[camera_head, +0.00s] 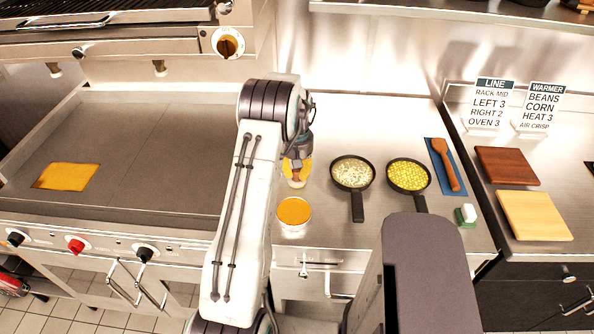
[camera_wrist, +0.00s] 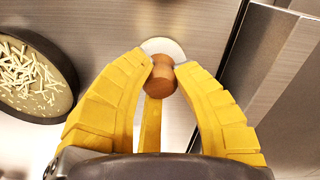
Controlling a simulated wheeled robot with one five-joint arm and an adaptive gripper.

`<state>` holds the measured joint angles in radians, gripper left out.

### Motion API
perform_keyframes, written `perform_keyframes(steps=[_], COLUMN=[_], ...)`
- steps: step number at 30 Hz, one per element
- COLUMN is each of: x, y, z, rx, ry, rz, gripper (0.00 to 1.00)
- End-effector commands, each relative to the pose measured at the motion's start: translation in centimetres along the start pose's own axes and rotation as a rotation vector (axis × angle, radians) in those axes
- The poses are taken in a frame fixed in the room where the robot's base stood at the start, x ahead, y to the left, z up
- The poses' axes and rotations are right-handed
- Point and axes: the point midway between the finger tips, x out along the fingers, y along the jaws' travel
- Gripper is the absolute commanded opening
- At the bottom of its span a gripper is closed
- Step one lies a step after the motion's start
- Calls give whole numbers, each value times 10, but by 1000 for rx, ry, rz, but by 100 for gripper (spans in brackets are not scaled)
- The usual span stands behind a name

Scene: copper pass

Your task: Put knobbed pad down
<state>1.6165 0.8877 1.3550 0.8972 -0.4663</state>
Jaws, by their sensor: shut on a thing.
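The knobbed pad has a brown wooden knob and a pale round base. In the wrist view, the two yellow fingers of my gripper (camera_wrist: 162,75) are shut on the knob of the knobbed pad (camera_wrist: 161,84), with its white base (camera_wrist: 165,47) showing beyond the fingertips. In the head view, my gripper (camera_head: 298,165) points down over the steel counter, partly hidden by my arm, and the knobbed pad (camera_head: 297,183) shows small below it. I cannot tell whether its base touches the counter.
A round orange-topped container (camera_head: 294,212) stands close in front of the pad. A pan of white shreds (camera_head: 352,172) and a pan of yellow corn (camera_head: 408,175) stand to the right. A griddle (camera_head: 150,140) with an orange sheet (camera_head: 67,176) lies left.

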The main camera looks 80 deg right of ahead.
Motion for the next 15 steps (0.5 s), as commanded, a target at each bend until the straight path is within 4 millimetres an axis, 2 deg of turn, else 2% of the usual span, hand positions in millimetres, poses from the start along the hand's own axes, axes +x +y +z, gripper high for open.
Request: perform_keyframes(steps=[9,10,15], x=[5,4,3], y=[0,0,0], z=[0,0,0], rx=[0,0,0], ry=[0,0,0], rz=[0,0,0], gripper=[0,27,42])
